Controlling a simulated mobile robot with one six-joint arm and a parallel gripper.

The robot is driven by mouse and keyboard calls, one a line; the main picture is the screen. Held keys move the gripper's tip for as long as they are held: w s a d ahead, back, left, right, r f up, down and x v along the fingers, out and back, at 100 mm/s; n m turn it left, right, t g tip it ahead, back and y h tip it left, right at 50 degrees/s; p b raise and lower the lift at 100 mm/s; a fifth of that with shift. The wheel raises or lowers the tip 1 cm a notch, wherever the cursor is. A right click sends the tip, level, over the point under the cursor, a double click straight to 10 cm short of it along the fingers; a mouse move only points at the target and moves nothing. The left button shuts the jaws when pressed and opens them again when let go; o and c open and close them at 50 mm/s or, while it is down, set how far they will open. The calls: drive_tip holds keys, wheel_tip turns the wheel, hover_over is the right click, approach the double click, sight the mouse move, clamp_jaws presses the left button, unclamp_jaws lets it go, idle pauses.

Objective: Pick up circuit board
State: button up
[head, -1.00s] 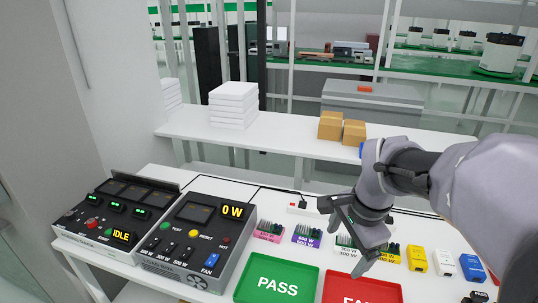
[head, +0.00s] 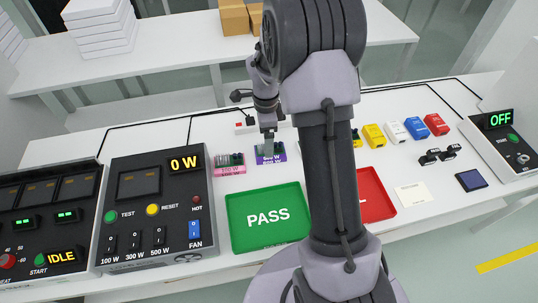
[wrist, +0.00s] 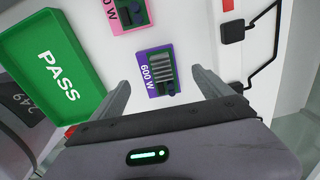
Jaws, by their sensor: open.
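I cannot tell how high the fingertips are above the table. A pink board (head: 229,163) lies just left of it and shows partly in the wrist view (wrist: 128,14). My arm hides other boards.
A green PASS tray (head: 268,240) lies in front of the boards, a red tray (head: 374,197) to its right. Test consoles (head: 155,225) stand at left. Yellow, white, blue and red blocks stand right.

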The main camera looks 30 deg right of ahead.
drive_tip(key=f+b, duration=0.1)
drive_tip(key=f, duration=0.1)
drive_tip(key=f+b, duration=0.1)
drive_tip(key=f, duration=0.2)
drive_tip(key=shift+a+f+b, duration=0.25)
drive_tip(key=shift+f+b, duration=0.05)
drive_tip(key=shift+b, duration=0.1)
drive_tip(key=shift+s+r, duration=0.1)
drive_tip(key=shift+r, duration=0.05)
drive_tip(key=shift+c, duration=0.9)
drive_tip(key=c, duration=1.5)
drive_tip(key=r, duration=0.1)
drive_tip(key=r+p, duration=0.2)
drive_tip(key=r, duration=0.1)
drive_tip(key=shift+s+d, duration=0.1)
drive_tip(key=shift+s, duration=0.25)
drive_tip(key=s+d+p, duration=0.1)
drive_tip(key=s, duration=0.4)
drive_tip(key=s+d+p, duration=0.1)
drive_tip(key=s, duration=0.3)
drive_tip(key=s+d+r+p, duration=0.1)
drive_tip(key=s, duration=0.4)
drive_tip(key=shift+s+d, duration=0.2)
drive_tip(key=shift+s, duration=0.3)
